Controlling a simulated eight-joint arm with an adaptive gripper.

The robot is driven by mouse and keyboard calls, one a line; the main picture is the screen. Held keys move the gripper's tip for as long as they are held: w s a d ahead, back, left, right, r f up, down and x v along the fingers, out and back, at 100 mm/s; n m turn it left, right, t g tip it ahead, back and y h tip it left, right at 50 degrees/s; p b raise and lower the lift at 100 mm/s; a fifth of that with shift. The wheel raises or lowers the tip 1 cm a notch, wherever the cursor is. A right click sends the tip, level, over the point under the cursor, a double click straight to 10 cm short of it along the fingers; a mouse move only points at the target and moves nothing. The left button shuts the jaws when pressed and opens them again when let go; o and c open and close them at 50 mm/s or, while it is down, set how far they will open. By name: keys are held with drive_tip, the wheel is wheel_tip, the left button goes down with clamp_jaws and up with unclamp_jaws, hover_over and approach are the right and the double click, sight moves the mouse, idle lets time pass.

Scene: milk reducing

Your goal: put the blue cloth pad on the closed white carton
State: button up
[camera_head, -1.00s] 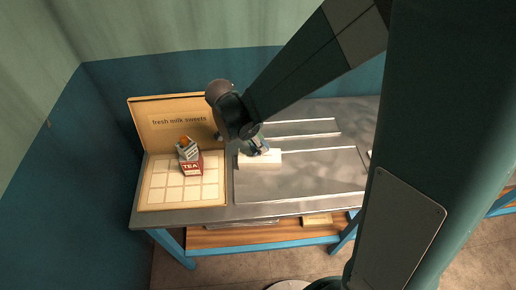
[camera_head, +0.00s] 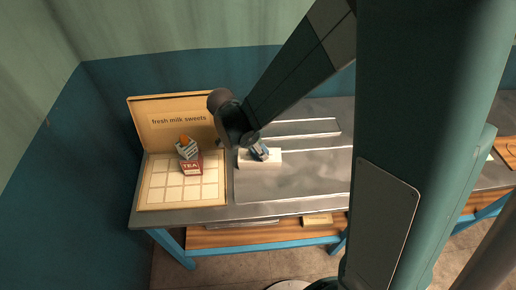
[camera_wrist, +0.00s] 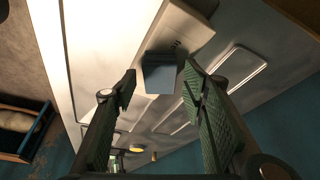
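The closed white carton (camera_head: 272,160) lies on the grey metal table in the head view, just right of the yellow box. In the wrist view the white carton (camera_wrist: 184,32) is at the top middle. The blue cloth pad (camera_wrist: 159,76) shows there as a small blue-grey block at the carton's near end, seemingly on it. My gripper (camera_wrist: 158,88) is open, with one green-padded finger on each side of the pad and a visible gap to each. In the head view my gripper (camera_head: 258,149) is right over the carton and mostly hides the pad.
An open yellow "fresh milk sweets" box (camera_head: 151,192) with a divided tray stands left of the carton. A red tea box (camera_head: 192,167) and a milk carton (camera_head: 187,148) are in it. The metal table (camera_head: 290,185) is clear in front and to the right.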

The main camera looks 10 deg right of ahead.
drive_tip(key=shift+r, duration=0.1)
idle(0.3)
drive_tip(key=shift+r, duration=0.1)
drive_tip(key=p+v, duration=0.1)
drive_tip(key=v, duration=1.1)
idle(0.8)
drive_tip(key=s+d+r+n+t+y, duration=0.2)
drive_tip(key=s+d+r+n, duration=0.4)
drive_tip(key=d, duration=0.3)
drive_tip(key=s+d+r+n+t+y, duration=0.2)
drive_tip(key=s+d+r+n, duration=0.4)
drive_tip(key=s+d, duration=0.3)
drive_tip(key=shift+d+r+n+t, duration=0.25)
drive_tip(key=shift+d+n+t, duration=0.45)
drive_tip(key=shift+d, duration=0.15)
drive_tip(key=shift+s, duration=0.1)
